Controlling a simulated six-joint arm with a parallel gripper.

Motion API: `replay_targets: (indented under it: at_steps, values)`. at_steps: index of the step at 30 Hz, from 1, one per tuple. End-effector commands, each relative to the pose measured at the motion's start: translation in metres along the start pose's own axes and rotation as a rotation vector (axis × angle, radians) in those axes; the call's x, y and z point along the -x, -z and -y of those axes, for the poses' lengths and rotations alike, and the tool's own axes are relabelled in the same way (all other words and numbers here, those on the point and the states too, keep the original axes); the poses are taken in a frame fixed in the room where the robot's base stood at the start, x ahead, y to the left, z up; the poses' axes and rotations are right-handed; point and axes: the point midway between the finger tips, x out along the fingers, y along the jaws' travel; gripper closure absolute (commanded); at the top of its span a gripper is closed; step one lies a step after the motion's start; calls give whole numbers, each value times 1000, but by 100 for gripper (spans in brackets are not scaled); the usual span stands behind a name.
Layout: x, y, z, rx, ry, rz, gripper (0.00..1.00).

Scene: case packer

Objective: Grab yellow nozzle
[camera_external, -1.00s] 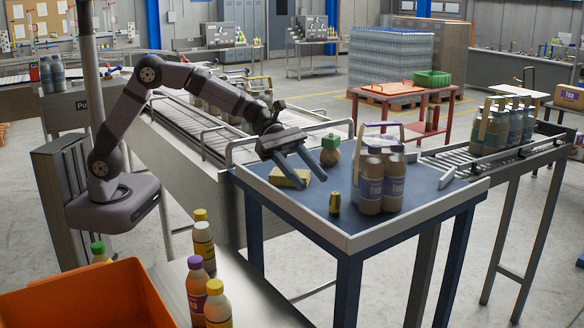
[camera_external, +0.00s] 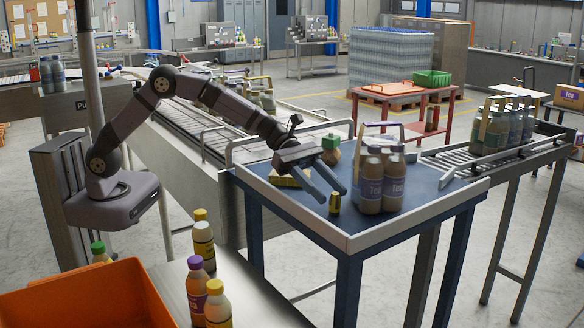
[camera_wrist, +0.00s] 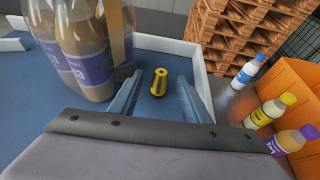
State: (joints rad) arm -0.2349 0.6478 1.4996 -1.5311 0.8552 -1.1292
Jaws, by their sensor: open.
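The yellow nozzle (camera_external: 335,203) stands on the blue table top (camera_external: 300,215) near its front edge. In the wrist view the nozzle (camera_wrist: 159,82), yellow with dark parts, lies ahead between my two fingers, with no finger touching it. My gripper (camera_external: 341,178) is open and empty, low over the table, with its fingertips close to the nozzle. Its two fingers also show in the wrist view (camera_wrist: 155,92).
A pack of bottles (camera_external: 382,180) stands just right of the nozzle; it is close to the left finger in the wrist view (camera_wrist: 85,45). A raised white rim (camera_external: 415,222) edges the table.

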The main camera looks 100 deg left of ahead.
Motion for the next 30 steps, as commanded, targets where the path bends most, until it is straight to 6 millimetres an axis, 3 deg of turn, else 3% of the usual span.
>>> replay_targets:
  at_steps: [9,18,24,30]
  values:
    - [-32,0,1,0,0,-1,57]
    - [-34,1,1,-1,-1,0,57]
    - [-34,1,1,-1,-1,0,100]
    - [-34,1,1,-1,-1,1,100]
